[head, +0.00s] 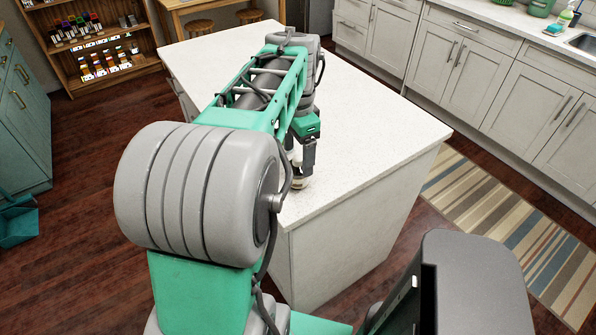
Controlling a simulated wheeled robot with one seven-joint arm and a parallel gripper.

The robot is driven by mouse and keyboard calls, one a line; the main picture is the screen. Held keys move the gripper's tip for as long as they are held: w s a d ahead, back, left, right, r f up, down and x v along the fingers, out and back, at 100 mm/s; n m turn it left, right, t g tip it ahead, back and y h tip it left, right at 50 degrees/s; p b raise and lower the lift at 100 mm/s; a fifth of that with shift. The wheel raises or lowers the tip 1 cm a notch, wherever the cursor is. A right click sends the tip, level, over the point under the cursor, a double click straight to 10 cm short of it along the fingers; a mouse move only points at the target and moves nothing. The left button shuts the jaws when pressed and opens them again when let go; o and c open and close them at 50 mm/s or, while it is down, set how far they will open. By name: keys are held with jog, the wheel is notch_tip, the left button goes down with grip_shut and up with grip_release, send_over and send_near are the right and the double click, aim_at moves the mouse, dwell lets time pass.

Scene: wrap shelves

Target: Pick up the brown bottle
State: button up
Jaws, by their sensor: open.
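My gripper (302,166) hangs at the end of my arm, pointing down over the near left edge of the white-topped island (370,130). My arm hides part of the gripper. The jaws are open. A small pale shape shows at the fingertips, low at the countertop; I cannot tell if it is a fingertip or part of an object. I cannot make out a brown bottle in the head view. My arm covers much of the island's left part, so anything behind it is hidden.
The visible right part of the island top is bare. A wooden shelf (95,45) with several small items stands at the back left. White cabinets (480,65) with a sink (583,42) line the right. A striped rug (500,215) lies on the floor between.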

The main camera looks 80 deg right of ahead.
aim_at(297, 172)
jog(key=f, duration=0.3)
jog(key=f+p, duration=0.1)
jog(key=f, duration=0.3)
jog(key=shift+w+d, duration=0.1)
jog(key=shift+d, duration=0.1)
jog(key=shift+r, duration=0.1)
jog(key=c, duration=1.6)
